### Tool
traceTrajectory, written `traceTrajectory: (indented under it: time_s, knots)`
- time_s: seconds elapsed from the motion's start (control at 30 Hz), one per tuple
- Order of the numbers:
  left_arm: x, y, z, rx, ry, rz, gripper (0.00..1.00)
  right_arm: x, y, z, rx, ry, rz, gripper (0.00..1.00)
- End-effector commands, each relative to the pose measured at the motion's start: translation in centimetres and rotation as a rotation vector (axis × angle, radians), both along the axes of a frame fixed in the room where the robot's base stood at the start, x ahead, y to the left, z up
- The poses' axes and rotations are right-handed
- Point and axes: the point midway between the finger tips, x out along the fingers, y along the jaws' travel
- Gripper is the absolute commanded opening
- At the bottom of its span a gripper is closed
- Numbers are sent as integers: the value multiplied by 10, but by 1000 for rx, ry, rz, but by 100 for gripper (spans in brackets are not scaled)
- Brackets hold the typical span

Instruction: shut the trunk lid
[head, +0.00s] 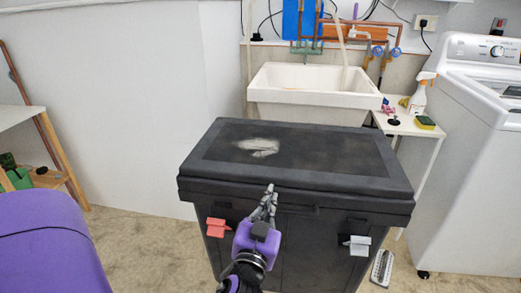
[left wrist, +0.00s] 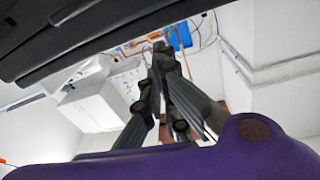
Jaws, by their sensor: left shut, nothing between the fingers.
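The black trunk (head: 310,250) stands on the floor in front of me. Its lid (head: 345,152) lies down, level over the box, with a pale worn patch on top; no clear gap shows under its front edge. A red latch (head: 232,228) and a pale grey latch (head: 355,245) are on the front. My left gripper (head: 270,190) is shut and empty, fingers pointing up at the lid's front edge; I cannot tell whether they touch it. In the left wrist view the shut fingers (left wrist: 163,50) show beside a dark trunk edge (left wrist: 100,30).
A white sink (head: 315,85) stands behind the trunk. A small white table (head: 410,127) with a spray bottle (head: 419,98) and a washing machine (head: 470,150) are on the right. A shelf (head: 25,120) is at the far left. Floor is open left of the trunk.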

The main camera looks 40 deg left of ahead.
Motion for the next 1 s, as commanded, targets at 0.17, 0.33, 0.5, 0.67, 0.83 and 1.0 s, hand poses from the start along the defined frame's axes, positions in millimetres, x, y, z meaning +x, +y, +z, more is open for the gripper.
traceTrajectory:
  time_s: [0.17, 0.33, 0.5, 0.67, 0.83, 1.0]
  knots:
    - [-7, 32, 57, 13, -154, 88, 0, -6, 0, 6, 0, 7, -4, 40]
    - [-8, 31, 63, -37, -214, 69, 0, -9, 0, 2, 0, 14, -4, 40]
    - [3, 37, 68, -56, -227, 63, 0, -2, 1, 9, 0, 1, -1, 40]
    - [27, 52, 77, -53, -228, 63, 0, 10, 3, 22, 1, -25, 6, 40]
    - [58, 71, 87, -54, -227, 64, 0, 16, 5, 33, 0, -39, 12, 40]
    - [74, 81, 72, -58, -219, 66, 0, 13, 5, 28, -2, -33, 16, 40]
